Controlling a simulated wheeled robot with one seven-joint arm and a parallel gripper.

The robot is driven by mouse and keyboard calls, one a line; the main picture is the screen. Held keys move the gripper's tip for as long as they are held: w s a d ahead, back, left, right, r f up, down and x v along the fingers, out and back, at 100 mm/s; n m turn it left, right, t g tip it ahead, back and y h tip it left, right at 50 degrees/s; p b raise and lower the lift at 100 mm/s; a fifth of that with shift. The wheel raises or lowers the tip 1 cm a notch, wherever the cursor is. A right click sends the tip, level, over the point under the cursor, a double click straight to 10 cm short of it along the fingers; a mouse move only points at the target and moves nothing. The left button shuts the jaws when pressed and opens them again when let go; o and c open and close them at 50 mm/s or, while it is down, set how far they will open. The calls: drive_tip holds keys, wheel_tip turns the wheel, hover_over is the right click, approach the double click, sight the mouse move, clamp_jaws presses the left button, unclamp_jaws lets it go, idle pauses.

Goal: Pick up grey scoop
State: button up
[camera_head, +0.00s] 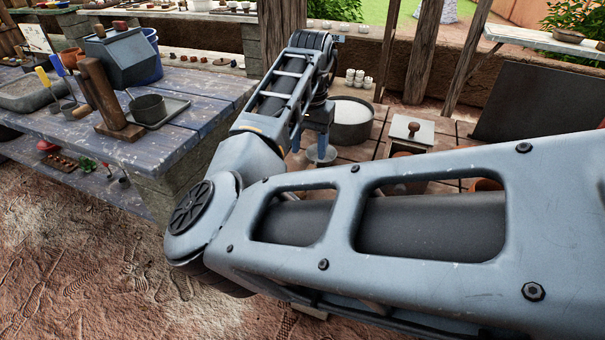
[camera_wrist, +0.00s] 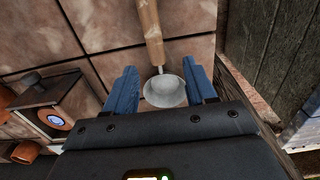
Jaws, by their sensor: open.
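The grey scoop (camera_wrist: 165,92) has a round metal bowl and a light wooden handle (camera_wrist: 150,25). In the wrist view its bowl lies between the two blue fingers of my gripper (camera_wrist: 160,66), with the handle running away toward the top edge. The fingers are apart, with a gap visible on each side of the bowl. In the head view my gripper (camera_head: 311,138) points down over the tiled surface, and the scoop's bowl (camera_head: 322,155) shows beneath it. My arm hides much of that surface, and I cannot tell the exact height of the fingers above it.
A round tub of white material (camera_head: 350,122) stands just behind my gripper. A box with a knobbed lid (camera_head: 410,135) and terracotta pots stand to the right. A dark wooden wall (camera_wrist: 283,50) rises close on the right in the wrist view. A blue-grey table (camera_head: 190,85) holds tools at left.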

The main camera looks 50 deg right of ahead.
sight(311, 169)
drive_tip(key=f, duration=0.7)
drive_tip(key=shift+s+f+p, duration=0.1)
drive_tip(key=shift+s+p, duration=0.2)
drive_tip(key=shift+c, duration=0.4)
clamp_jaws()
